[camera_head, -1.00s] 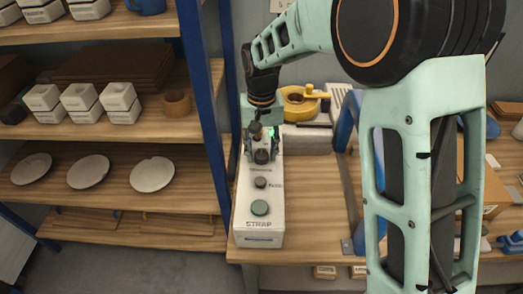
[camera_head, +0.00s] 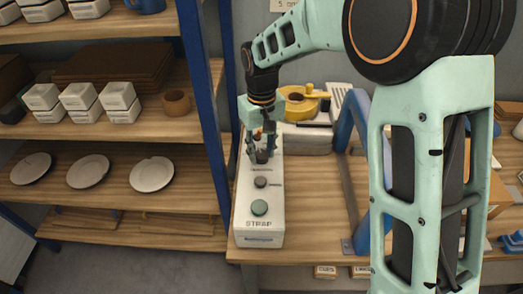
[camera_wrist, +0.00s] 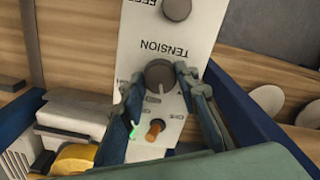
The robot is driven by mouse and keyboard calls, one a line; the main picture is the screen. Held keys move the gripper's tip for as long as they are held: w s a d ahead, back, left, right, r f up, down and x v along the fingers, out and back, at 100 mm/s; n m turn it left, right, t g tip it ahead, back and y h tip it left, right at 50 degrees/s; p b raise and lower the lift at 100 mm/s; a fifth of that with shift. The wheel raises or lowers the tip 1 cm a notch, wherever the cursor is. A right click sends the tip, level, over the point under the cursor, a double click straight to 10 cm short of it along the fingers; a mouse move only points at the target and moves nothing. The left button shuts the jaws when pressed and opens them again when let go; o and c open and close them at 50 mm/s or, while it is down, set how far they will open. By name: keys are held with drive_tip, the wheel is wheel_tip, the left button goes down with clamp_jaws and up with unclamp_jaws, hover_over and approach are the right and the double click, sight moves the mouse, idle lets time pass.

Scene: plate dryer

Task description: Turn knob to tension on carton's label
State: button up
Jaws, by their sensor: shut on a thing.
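A white strapping-machine control panel (camera_head: 258,234), marked STRAP, stands at the bench's left end. Its dark grey round knob (camera_wrist: 160,73) sits beside the word TENSION in the wrist view. The knob also shows between my fingers in the head view (camera_head: 262,157). My gripper (camera_wrist: 158,82) has one finger on each side of this knob and is shut on it. The scale marks around the knob are too small or hidden to read. A brown box (camera_head: 499,194), perhaps the carton, is partly hidden behind my arm; no label on it can be read.
A yellow tape dispenser (camera_head: 300,103) stands behind. A blue frame (camera_head: 348,135) rises to the right. Shelves with plates (camera_head: 152,174) stand left.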

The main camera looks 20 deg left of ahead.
sight(262, 154)
drive_tip(key=n, duration=0.4)
drive_tip(key=shift+n, duration=0.3)
drive_tip(key=shift+n+p, duration=0.3)
drive_tip(key=shift+n, duration=1.3)
drive_tip(key=o, duration=1.2)
drive_tip(key=shift+c, duration=0.2)
drive_tip(key=shift+r, duration=0.15)
wheel_tip(262, 154, up, 12)
drive_tip(key=shift+w, duration=0.1)
